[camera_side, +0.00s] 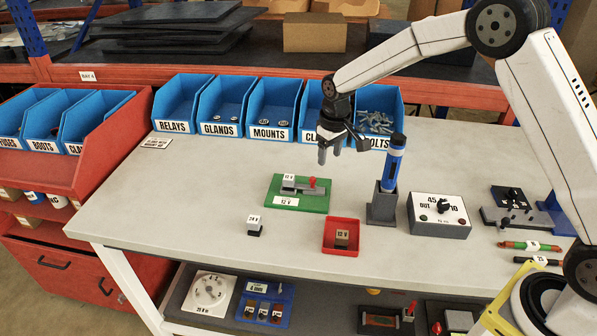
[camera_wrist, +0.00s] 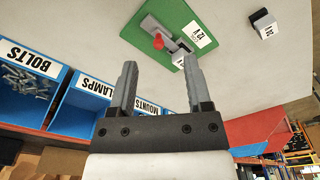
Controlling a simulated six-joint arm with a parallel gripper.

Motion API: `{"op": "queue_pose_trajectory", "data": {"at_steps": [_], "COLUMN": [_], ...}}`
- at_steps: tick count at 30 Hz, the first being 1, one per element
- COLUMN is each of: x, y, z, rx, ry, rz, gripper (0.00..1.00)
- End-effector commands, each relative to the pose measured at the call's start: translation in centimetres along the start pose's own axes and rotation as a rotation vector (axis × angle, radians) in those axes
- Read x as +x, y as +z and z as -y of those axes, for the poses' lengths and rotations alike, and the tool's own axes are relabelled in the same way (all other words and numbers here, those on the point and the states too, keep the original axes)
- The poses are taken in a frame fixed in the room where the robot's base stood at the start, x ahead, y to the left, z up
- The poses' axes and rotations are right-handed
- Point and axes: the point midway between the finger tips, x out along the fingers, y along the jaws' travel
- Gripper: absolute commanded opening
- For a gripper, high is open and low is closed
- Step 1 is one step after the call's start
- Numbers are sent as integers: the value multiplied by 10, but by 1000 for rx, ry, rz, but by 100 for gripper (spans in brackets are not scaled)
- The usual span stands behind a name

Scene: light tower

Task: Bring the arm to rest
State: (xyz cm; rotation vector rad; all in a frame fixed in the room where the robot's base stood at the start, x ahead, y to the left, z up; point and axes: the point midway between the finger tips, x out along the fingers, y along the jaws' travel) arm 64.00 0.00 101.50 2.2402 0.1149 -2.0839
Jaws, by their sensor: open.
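My gripper (camera_side: 343,146) hangs above the table in the side view, over the area between the bins and the green board. In the wrist view my gripper (camera_wrist: 160,88) is open with nothing between its two fingers. The green board (camera_side: 285,203) carries a grey fixture with a red knob (camera_side: 312,182) and a 12 V label. It also shows in the wrist view (camera_wrist: 136,30), beyond the fingertips and apart from them. A small dark block with a white label (camera_side: 254,227) stands on the table.
Blue bins labelled relays, glands, mounts and bolts (camera_side: 375,108) line the back. A blue cylinder (camera_side: 394,160) stands upright in a dark holder (camera_side: 381,208) right of my gripper. The table's left part (camera_side: 160,200) is clear.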

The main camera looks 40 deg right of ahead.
Motion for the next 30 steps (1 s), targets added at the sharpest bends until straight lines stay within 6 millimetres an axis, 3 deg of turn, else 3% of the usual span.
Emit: {"op": "queue_pose_trajectory", "data": {"at_steps": [15, 30], "x": [-32, -38], "y": [106, 221], "z": [12, 24], "rx": [53, 100], "ry": [7, 9], "rz": [-77, -147], "gripper": [64, 64]}}
